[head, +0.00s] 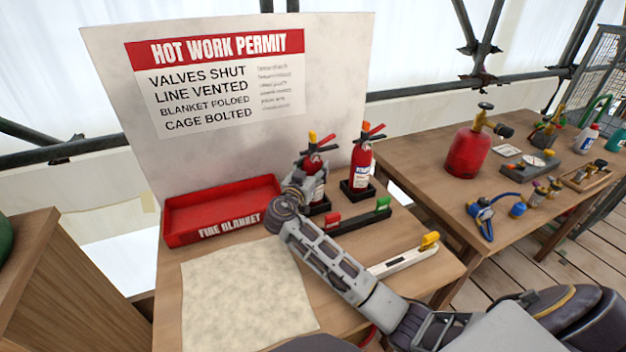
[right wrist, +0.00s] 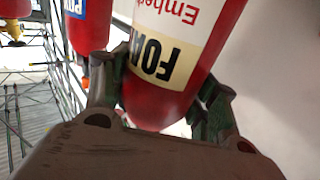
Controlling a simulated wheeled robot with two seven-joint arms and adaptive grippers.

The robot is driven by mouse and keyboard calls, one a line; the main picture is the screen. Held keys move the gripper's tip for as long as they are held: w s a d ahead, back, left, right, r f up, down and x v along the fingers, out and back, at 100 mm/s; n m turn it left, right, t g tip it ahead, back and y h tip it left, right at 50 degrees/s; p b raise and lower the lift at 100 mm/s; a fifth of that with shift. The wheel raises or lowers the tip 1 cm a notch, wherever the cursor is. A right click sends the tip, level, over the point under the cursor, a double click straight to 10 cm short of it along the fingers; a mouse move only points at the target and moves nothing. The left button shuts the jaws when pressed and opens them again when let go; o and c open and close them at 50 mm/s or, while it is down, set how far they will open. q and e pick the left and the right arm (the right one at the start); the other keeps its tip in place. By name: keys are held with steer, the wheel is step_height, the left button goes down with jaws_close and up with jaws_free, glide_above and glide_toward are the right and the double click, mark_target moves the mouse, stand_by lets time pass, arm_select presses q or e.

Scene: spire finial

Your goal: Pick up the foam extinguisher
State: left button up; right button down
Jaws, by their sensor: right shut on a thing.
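The foam extinguisher (head: 320,188) is a red cylinder with a black top and an orange-yellow piece, upright near the back of the near table. In the right wrist view its cream "FOA" label shows inverted on the red body (right wrist: 190,65). My right gripper (head: 303,182) is shut around its body, with one finger on each side in the wrist view (right wrist: 160,90). Its lower end is at a black holder (head: 319,208); I cannot tell whether it is clear of it. My left gripper is not in view.
A second red extinguisher (head: 361,160) stands close on the right in a black holder. A red fire blanket tray (head: 220,225) lies left, a pale blanket (head: 245,295) in front. A permit board (head: 235,110) rises behind. A rail with red and green ends (head: 350,216) lies right.

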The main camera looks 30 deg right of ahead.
mark_target(311, 141)
steer(key=shift+r, duration=0.2)
steer(key=shift+r, duration=0.65)
step_height(311, 141, up, 7)
steer(key=shift+r+p, duration=0.1)
steer(key=shift+p, duration=0.25)
steer(key=shift+r, duration=0.65)
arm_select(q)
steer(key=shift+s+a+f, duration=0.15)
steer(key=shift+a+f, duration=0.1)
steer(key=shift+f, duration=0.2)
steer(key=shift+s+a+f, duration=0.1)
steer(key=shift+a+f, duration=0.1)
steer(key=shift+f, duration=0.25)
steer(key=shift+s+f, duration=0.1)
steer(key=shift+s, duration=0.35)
